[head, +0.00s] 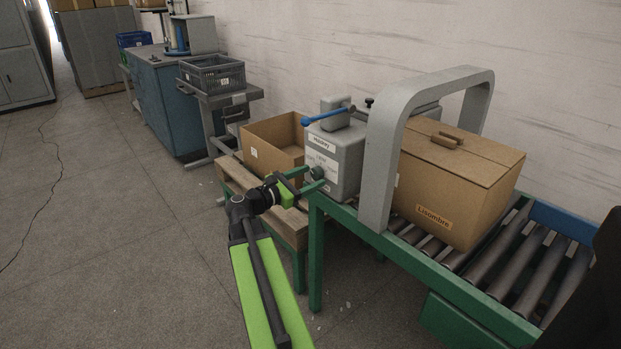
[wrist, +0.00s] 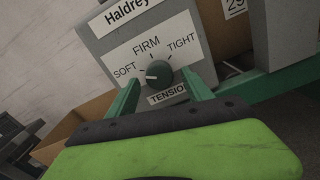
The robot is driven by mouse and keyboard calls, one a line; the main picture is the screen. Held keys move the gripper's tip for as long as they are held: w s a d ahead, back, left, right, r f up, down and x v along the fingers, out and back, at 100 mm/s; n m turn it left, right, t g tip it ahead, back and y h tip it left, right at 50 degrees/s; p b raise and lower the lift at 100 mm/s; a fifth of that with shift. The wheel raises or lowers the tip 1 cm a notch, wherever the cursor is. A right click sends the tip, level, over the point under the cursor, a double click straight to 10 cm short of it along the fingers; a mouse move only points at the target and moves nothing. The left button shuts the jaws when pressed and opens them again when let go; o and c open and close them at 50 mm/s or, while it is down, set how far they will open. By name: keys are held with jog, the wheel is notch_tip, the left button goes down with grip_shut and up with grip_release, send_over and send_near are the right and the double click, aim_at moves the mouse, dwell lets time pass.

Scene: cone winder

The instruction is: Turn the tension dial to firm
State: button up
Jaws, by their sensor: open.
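The tension dial (wrist: 158,71) is a dark green round knob on the front of a grey machine box (wrist: 195,32). Its white plate reads SOFT at left, FIRM at top and TIGHT at right. The dial's white mark points left, on the SOFT side. My gripper (wrist: 160,77) is open, with one green finger on each side of the dial; I cannot tell whether either touches it. In the head view my gripper (head: 315,178) reaches the front of the box (head: 347,157) at the dial (head: 317,172).
A grey arch (head: 383,150) and a lidded carton labelled Lisombre (head: 480,190) stand right of the box on a green-framed roller conveyor (head: 495,258). An open carton (head: 268,142) sits on a wooden pallet (head: 240,182) to the left. A blue-handled lever (head: 327,116) is on the box top.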

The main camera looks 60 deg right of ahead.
jog(key=shift+s+d, duration=0.1)
jog(key=shift+d, duration=0.15)
jog(key=shift+c, duration=0.3)
grip_shut()
jog(key=shift+m, duration=0.4)
jog(key=m, duration=0.4)
jog(key=shift+m, duration=0.4)
jog(key=m, duration=0.6)
jog(key=shift+r, duration=0.1)
